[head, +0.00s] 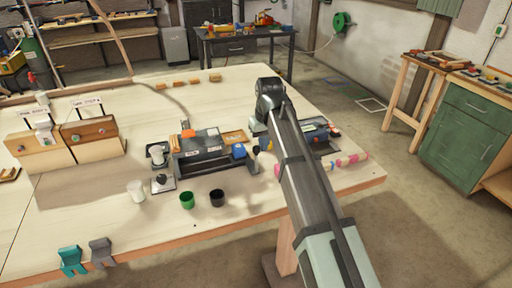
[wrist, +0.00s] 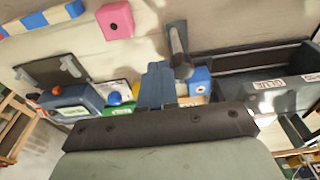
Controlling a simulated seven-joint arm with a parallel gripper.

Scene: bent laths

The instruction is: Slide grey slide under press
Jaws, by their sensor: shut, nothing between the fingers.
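A small pale grey plate with a dark round part on it (head: 163,184) lies on the bench, left of the middle. A grey and white upright piece (head: 157,154) stands just behind it. These may be the slide and the press, but they are too small to tell. My gripper shows in the wrist view (wrist: 158,70) with its fingers together and nothing between them. In the head view my arm hides the fingers, right of the plate.
A pink block with a hole (wrist: 115,19) and a striped lath (wrist: 42,19) lie on the bench. Green (head: 187,201) and black (head: 217,198) cups stand in front.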

